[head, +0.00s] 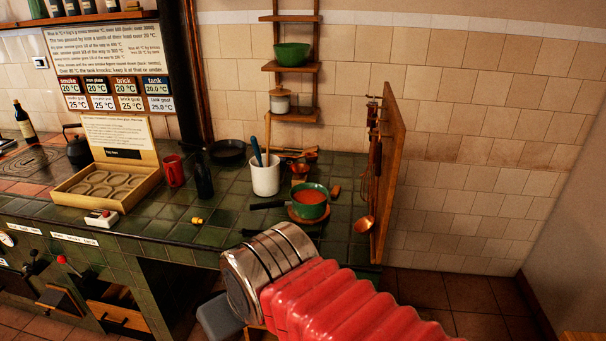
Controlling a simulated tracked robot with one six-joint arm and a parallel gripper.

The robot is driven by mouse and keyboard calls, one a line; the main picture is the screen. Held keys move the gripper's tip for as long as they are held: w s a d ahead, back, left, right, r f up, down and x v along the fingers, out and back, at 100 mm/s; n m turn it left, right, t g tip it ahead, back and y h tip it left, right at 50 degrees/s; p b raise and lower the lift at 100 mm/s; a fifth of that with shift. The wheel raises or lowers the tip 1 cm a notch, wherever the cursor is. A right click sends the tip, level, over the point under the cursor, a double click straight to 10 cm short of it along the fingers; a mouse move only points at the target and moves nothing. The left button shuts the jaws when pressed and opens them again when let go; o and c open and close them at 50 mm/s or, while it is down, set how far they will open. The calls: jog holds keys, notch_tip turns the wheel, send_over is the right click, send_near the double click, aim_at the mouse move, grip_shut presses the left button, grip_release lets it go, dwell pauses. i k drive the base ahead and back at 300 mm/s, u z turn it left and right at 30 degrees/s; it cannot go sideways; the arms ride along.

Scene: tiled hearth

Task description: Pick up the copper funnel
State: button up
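A small copper vessel (300,169) stands on the green tiled counter behind the green pot, just right of the white crock. Its flared shape looks like the copper funnel, but it is small and partly hidden, so I cannot be sure. A copper bowl-shaped end (364,224), like a ladle's, hangs low on the wooden board at the counter's right end. My arm, with red ribbed sleeve and chrome section, reaches in from the lower right in front of the counter. My gripper's fingers do not show.
A green pot (310,203) with orange contents sits on a round board, its handle pointing left. A white crock (265,178) holds utensils. The upright wooden board (391,160) bounds the right side. A yellow tray (105,188), red mug (174,171) and dark bottle (203,178) stand left.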

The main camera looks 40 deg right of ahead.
aim_at(299, 169)
jog(key=u, duration=0.05)
jog(key=i, duration=1)
jog(key=z, duration=0.05)
